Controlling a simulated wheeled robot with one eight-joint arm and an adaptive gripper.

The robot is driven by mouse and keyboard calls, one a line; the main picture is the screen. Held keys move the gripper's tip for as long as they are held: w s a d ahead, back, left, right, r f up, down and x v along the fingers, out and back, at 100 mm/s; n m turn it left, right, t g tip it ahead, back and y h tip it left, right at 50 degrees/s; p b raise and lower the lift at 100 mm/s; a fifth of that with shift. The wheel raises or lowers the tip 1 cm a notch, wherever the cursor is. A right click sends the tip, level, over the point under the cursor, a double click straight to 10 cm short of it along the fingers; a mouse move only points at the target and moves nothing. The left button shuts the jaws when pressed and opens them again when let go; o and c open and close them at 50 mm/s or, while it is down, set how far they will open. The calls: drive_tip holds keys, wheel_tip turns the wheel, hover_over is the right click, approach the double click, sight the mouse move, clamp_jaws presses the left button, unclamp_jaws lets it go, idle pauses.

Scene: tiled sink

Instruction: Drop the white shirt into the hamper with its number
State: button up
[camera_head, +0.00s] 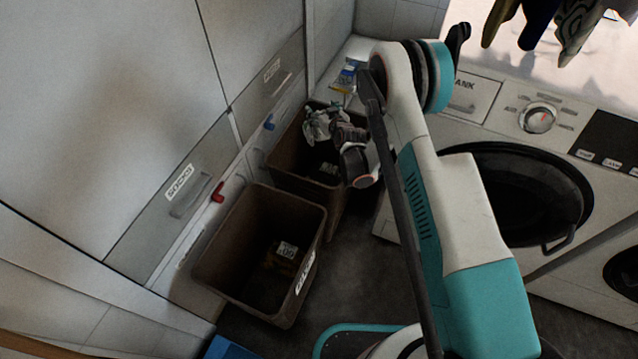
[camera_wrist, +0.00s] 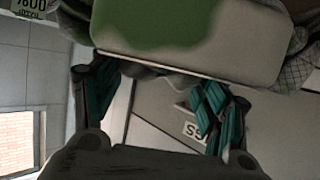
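A crumpled grey-white cloth bundle (camera_head: 322,123), seemingly the white shirt, is at the end of my gripper (camera_head: 341,138), over the back part of the far brown hamper (camera_head: 290,180). In the wrist view, a white panel with a green patch (camera_wrist: 190,35) and checked cloth at its sides fill the top. My gripper's teal fingers (camera_wrist: 160,85) stand apart, their tips against the bundle. The contact is partly hidden. A number tag (camera_wrist: 30,8) hangs at the upper left, cut off and upside down. A nearer brown hamper (camera_head: 225,240) stands in front.
The near hamper holds a dark item with a white number tag (camera_head: 287,250). White cabinets with labelled drawers (camera_head: 180,190) line the left. A washing machine (camera_head: 480,130) with a dark round door stands at the right. Garments (camera_head: 540,20) hang above it.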

drive_tip(key=o, duration=0.5)
wheel_tip(320, 180, up, 10)
idle(0.6)
